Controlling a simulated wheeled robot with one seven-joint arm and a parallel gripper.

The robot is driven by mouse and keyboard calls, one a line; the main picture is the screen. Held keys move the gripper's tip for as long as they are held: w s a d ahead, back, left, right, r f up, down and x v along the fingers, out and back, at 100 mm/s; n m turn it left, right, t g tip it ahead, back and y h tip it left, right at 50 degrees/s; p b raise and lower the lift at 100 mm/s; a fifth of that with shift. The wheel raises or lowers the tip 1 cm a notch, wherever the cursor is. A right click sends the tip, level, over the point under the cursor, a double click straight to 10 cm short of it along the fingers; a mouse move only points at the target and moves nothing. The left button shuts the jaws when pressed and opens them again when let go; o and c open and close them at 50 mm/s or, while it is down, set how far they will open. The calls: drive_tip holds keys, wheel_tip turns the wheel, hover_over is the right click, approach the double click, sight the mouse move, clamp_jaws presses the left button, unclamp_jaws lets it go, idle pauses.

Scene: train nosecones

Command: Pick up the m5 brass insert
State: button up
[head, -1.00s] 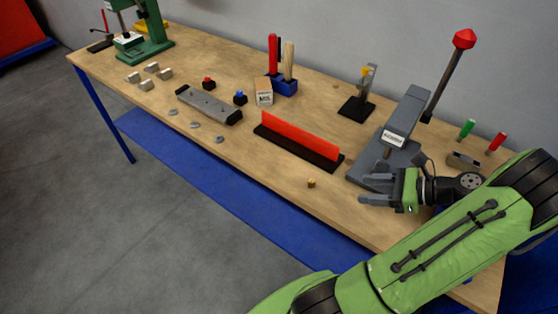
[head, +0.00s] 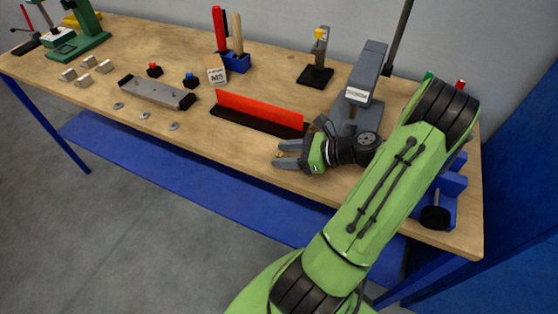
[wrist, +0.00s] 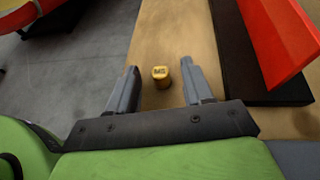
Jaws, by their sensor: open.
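The m5 brass insert (wrist: 161,76) is a small gold cylinder marked M5, standing on the wooden table (wrist: 150,35) in the wrist view. It lies between the lines of my two fingers, around the level of their tips and a little nearer the right one. My gripper (wrist: 157,80) is open, with a gap on both sides of the insert. In the head view my gripper (head: 277,154) is low over the table's front part, and the insert (head: 278,155) shows as a small gold spot at the fingers, partly hidden.
A red upright bar on a black base (head: 258,112) stands just behind my gripper and at the right in the wrist view. A grey press (head: 362,85) stands behind my arm. The table's front edge is close. A box labelled M5 (head: 215,70) stands farther back.

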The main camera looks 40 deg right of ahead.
drive_tip(key=shift+w+a+f, duration=0.1)
drive_tip(key=shift+w, duration=0.1)
drive_tip(key=shift+s, duration=0.1)
drive_tip(key=shift+c, duration=0.2)
clamp_jaws()
